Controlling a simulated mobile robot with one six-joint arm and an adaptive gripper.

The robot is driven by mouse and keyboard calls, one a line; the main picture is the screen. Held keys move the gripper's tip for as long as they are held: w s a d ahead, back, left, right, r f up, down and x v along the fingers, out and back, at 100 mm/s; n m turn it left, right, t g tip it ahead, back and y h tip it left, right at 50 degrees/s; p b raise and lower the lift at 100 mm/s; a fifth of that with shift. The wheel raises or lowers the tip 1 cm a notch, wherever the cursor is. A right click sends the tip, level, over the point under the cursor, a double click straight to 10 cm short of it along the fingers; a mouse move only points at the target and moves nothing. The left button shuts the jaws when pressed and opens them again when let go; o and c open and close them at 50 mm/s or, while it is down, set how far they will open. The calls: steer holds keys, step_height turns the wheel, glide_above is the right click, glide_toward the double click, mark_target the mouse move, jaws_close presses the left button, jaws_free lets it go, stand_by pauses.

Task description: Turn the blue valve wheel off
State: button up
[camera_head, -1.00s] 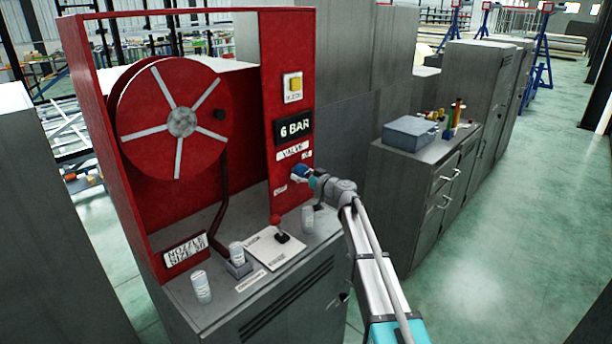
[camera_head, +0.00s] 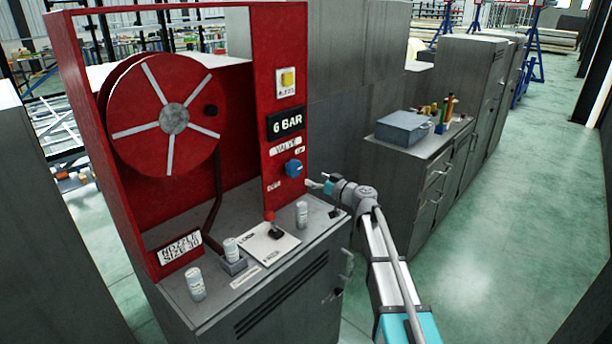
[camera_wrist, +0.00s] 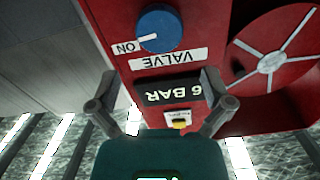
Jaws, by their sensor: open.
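The blue valve wheel (camera_head: 293,168) is on the red panel, below the "6 BAR" display and the "VALVE" label. In the wrist view, where the lettering is upside down, the blue valve wheel (camera_wrist: 160,28) shows a white pointer mark aimed toward the "ON" label (camera_wrist: 125,47). My gripper (camera_head: 318,185) is just right of the wheel and a little lower, apart from it. In the wrist view my gripper (camera_wrist: 159,77) has its fingers spread wide with nothing held between them. The wheel lies beyond the fingertips.
The "6 BAR" display (camera_head: 285,123) and a yellow button (camera_head: 287,81) are above the valve. A red-knobbed lever (camera_head: 270,217) and white cylinders (camera_head: 302,214) stand on the grey cabinet top. A red reel (camera_head: 160,110) is at left. Another cabinet with a grey box (camera_head: 403,127) is right.

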steer(key=shift+v, duration=1.35)
steer(key=s+d+f+m+g+h, duration=0.1)
steer(key=s+d+f+g+h, duration=0.25)
steer(key=s+f, duration=0.4)
steer(key=s+d+f+m+g+h, duration=0.1)
steer(key=s+d+f+g+h, duration=0.25)
steer(key=s, duration=0.65)
steer(key=s+d+f+m+g+h, duration=0.2)
steer(key=s+d+f+m+h, duration=0.1)
steer(key=s+d, duration=0.3)
steer(key=s+d+f+m+g+h, duration=0.2)
steer(key=s+d+f+m+h, duration=0.1)
steer(key=s, duration=0.7)
steer(key=d+f+h, duration=0.1)
steer(key=d, duration=0.1)
steer(key=shift+d+f+m, duration=0.3)
steer(key=shift+d+m, duration=0.1)
